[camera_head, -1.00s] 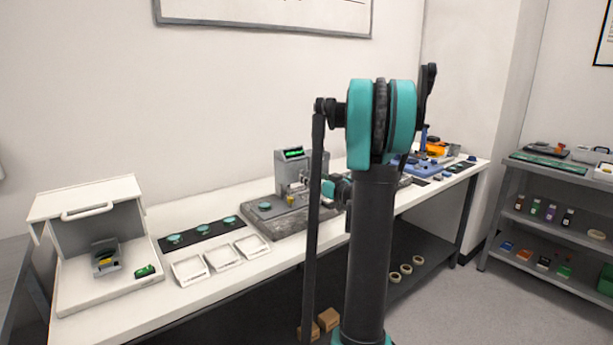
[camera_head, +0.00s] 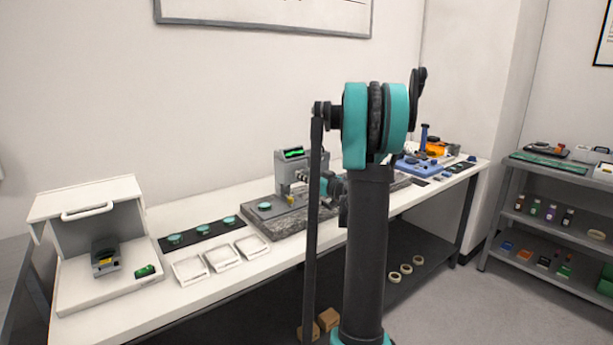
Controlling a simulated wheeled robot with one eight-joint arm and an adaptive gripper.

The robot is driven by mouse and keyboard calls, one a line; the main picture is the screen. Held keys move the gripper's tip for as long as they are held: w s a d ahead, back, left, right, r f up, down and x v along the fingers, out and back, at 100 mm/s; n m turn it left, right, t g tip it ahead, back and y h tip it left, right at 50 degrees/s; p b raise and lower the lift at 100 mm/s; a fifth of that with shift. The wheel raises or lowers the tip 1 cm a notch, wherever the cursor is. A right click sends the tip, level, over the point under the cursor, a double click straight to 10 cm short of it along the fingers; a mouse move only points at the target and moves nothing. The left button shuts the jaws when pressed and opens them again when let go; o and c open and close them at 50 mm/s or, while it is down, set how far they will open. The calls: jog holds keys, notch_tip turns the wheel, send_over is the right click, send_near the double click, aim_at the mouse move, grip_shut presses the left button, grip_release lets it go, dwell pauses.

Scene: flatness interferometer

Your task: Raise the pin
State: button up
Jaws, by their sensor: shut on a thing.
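The flatness interferometer (camera_head: 287,166) is a grey instrument with a lit green display. It stands on a dark stone slab on the long white bench. My gripper (camera_head: 297,185) is at the front of the instrument, partly behind my own dark arm link. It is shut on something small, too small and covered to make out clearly. I cannot tell the pin apart from the parts around the gripper. A teal round disc (camera_head: 264,206) lies on the slab left of the instrument.
A dark mat (camera_head: 189,241) with several teal discs and several white trays (camera_head: 220,259) lie left of the slab. An open white cabinet (camera_head: 75,272) holds a small grey device. Blue equipment (camera_head: 417,166) stands at the bench's right end. A grey shelf unit (camera_head: 510,205) is at right.

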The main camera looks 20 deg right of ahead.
jog(key=shift+m, duration=0.3)
jog(key=shift+c, duration=0.2)
jog(key=m, duration=0.4)
jog(key=shift+d, duration=0.1)
jog(key=m, duration=0.5)
jog(key=shift+d+f+m, duration=0.1)
jog(key=shift+m, duration=0.2)
jog(key=m, duration=0.5)
jog(key=shift+w+f+m, duration=0.1)
jog(key=shift+m, duration=0.2)
jog(key=m, duration=0.5)
jog(key=shift+f, duration=0.1)
jog(key=shift+m, duration=0.3)
jog(key=o, duration=1.2)
jog(key=shift+c, duration=0.2)
